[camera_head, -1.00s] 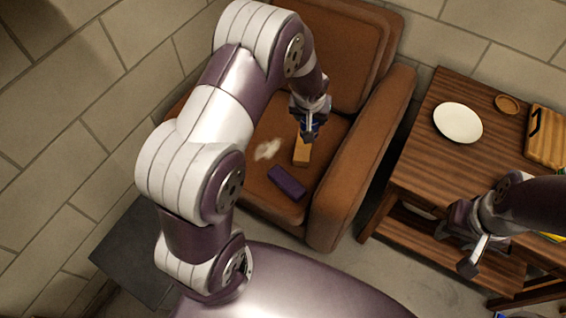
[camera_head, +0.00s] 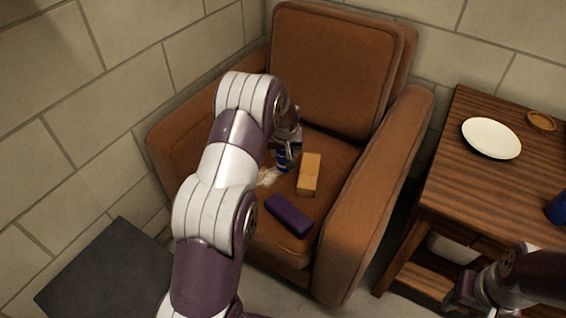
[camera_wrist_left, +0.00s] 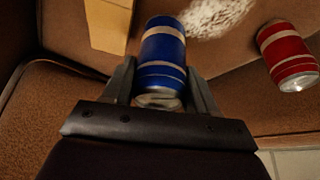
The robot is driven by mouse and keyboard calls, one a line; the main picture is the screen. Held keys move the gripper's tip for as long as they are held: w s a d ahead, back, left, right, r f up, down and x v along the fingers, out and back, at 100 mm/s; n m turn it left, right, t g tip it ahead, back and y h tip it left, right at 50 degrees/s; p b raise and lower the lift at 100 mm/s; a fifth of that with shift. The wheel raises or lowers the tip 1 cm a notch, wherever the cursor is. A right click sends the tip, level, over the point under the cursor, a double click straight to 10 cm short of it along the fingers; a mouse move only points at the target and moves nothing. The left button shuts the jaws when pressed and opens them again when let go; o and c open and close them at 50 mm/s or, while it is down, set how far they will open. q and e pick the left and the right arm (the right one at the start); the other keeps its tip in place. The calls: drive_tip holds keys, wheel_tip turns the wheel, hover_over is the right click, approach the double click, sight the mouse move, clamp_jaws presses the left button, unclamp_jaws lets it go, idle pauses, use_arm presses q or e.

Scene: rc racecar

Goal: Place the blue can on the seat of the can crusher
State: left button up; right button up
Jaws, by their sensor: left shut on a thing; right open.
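My left gripper (camera_head: 286,160) is shut on the blue can (camera_head: 282,163) above the brown armchair's seat (camera_head: 335,160). In the left wrist view the blue can (camera_wrist_left: 162,58) with pale bands sits between the two fingers (camera_wrist_left: 160,88), its silver end toward me. I cannot tell whether it touches the seat. No can crusher can be made out for sure. My right gripper (camera_head: 470,292) is open at the lower right, beside the wooden table, partly cut off by the frame.
An orange block (camera_head: 309,175), a purple block (camera_head: 289,216) and a whitish patch (camera_head: 268,177) are on the seat. A red can (camera_wrist_left: 287,55) lies there in the wrist view. The wooden table (camera_head: 455,180) holds a white plate (camera_head: 491,138) and a blue object (camera_head: 557,208).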

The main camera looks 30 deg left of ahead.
sight(283, 161)
use_arm(q)
drive_tip(key=shift+a+f, duration=0.25)
drive_tip(key=shift+f, duration=0.1)
wheel_tip(283, 161, down, 4)
drive_tip(key=shift+r+b, duration=0.1)
drive_tip(key=shift+b, duration=0.9)
drive_tip(key=shift+r, duration=0.1)
drive_tip(key=shift+f, duration=0.2)
drive_tip(key=o, duration=0.6)
drive_tip(key=shift+f, duration=0.1)
drive_tip(key=o, duration=0.4)
